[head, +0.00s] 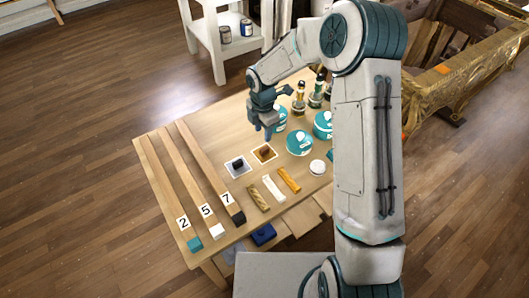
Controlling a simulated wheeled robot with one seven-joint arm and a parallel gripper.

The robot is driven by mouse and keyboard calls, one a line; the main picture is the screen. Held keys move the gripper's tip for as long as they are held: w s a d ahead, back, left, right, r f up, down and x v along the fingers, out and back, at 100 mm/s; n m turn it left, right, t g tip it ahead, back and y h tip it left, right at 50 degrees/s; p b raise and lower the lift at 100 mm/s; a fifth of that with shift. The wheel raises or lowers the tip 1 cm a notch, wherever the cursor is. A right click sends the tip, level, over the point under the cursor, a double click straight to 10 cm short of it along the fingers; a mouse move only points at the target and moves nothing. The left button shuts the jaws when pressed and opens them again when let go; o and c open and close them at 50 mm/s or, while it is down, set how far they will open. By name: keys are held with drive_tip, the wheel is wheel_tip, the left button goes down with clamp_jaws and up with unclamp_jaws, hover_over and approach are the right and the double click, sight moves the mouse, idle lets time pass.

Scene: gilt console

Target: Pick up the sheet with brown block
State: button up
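A small sheet (256,158) with a brown block (264,151) on it lies on the wooden table, in the middle of the head view. A pale sheet (244,173) with a dark block (238,163) lies just left of it. My gripper (263,132) points down above the table, behind the sheet with the brown block and apart from it. Its two fingers look spread, with nothing seen between them, though they are small in this view.
Teal-lidded tins (299,143) and several bottles (299,102) stand to the right of my gripper. Three small bars (273,188) lie in front of the sheets. Long wooden strips numbered 2, 5 and 7 (183,180) run along the left side. My arm hides the table's right part.

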hover_over(264, 148)
drive_tip(key=f, duration=0.4)
drive_tip(key=shift+a+f, duration=0.15)
drive_tip(key=shift+a, duration=0.05)
drive_tip(key=f, duration=0.5)
drive_tip(key=shift+d, duration=0.25)
clamp_jaws()
